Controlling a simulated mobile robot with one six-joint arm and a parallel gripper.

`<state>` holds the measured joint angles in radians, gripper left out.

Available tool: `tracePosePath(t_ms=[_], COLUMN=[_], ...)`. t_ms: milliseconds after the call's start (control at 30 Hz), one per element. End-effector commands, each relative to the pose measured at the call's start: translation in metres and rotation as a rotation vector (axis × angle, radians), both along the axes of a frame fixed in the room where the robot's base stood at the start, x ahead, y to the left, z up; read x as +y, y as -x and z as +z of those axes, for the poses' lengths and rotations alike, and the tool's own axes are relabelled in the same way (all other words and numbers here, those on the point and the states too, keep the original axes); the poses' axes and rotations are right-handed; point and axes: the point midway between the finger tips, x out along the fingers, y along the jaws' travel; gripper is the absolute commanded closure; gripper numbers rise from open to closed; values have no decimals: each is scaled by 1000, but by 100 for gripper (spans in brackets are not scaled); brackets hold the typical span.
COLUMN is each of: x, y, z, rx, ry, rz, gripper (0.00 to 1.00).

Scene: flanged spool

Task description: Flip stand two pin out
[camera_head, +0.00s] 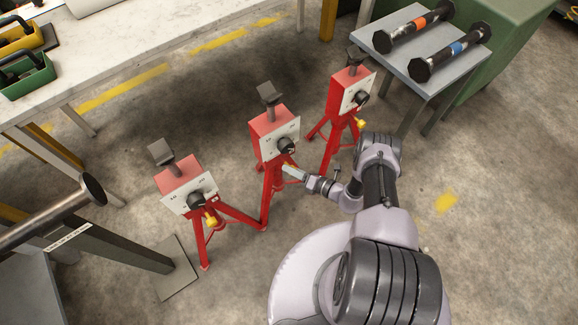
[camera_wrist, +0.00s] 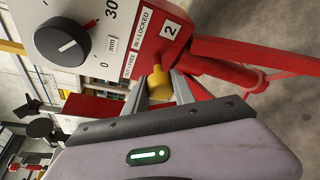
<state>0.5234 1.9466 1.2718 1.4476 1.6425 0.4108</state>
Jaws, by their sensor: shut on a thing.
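Three red tripod stands stand in a row. The middle one (camera_head: 268,130) shows a plate marked "2" (camera_wrist: 168,31) in the wrist view, with "out = free" and "in = locked" printed on it. A yellow pin (camera_wrist: 158,84) sticks out beside that plate. My gripper (camera_wrist: 160,90) is shut on this yellow pin, with one finger on each side. In the head view my gripper (camera_head: 292,172) is just below the middle stand's plate, and the pin there is hidden. A black dial (camera_wrist: 62,38) sits on the plate near "0" and "30" mm marks.
The left stand (camera_head: 181,177) and right stand (camera_head: 345,92) flank the middle one, with yellow pins (camera_head: 210,219) (camera_head: 360,123). A grey table (camera_head: 425,75) with two dark spools is at upper right. A workbench (camera_head: 120,55) is at upper left. A metal bar (camera_head: 50,212) is at left.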

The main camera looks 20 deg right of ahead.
Motion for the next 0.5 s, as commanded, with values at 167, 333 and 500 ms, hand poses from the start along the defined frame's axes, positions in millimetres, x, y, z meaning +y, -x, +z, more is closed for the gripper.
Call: tracePosePath(t_ms=[167, 333, 500], x=[1, 1, 1], y=[3, 2, 2], z=[-2, -2, -1], rx=[6, 4, 4], ry=[-1, -1, -1], rz=[2, 1, 1], gripper=[61, 47, 47])
